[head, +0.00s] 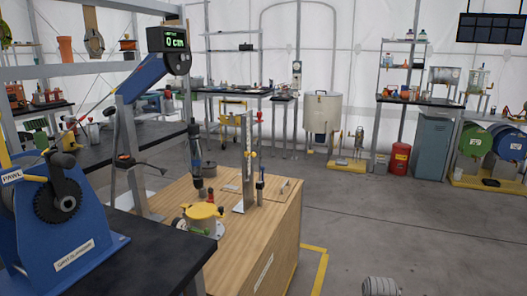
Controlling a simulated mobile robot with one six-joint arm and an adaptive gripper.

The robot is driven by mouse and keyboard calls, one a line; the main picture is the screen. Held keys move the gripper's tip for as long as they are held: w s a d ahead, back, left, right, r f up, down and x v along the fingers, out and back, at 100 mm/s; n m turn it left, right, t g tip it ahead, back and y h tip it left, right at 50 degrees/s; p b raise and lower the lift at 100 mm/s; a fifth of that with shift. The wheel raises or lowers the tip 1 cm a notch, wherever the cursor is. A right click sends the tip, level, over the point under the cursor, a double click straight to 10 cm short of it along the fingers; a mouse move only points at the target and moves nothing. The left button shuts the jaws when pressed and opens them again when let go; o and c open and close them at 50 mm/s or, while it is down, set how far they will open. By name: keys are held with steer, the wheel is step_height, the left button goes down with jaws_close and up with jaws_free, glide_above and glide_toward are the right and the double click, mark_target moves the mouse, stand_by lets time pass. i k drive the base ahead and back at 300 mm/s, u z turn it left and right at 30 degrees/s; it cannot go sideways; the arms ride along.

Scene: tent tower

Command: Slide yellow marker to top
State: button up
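A narrow upright metal scale (245,160) stands on a wooden crate-like bench near the picture's middle. A small yellow piece (253,154), which looks like the yellow marker, sits against the scale's right side, around its middle height. It is too small to tell how it is fixed to the scale. The scale's upper part rises above the yellow piece.
The wooden bench (262,239) also holds a round yellow-topped device (203,213) and a slim dark upright tool (260,188). A dark tool (195,158) hangs left of the scale. A blue ratchet machine (62,228) stands at left. The floor right of the bench is largely clear.

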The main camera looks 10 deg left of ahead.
mark_target(246, 154)
steer(key=i, duration=0.5)
steer(key=u, duration=0.9)
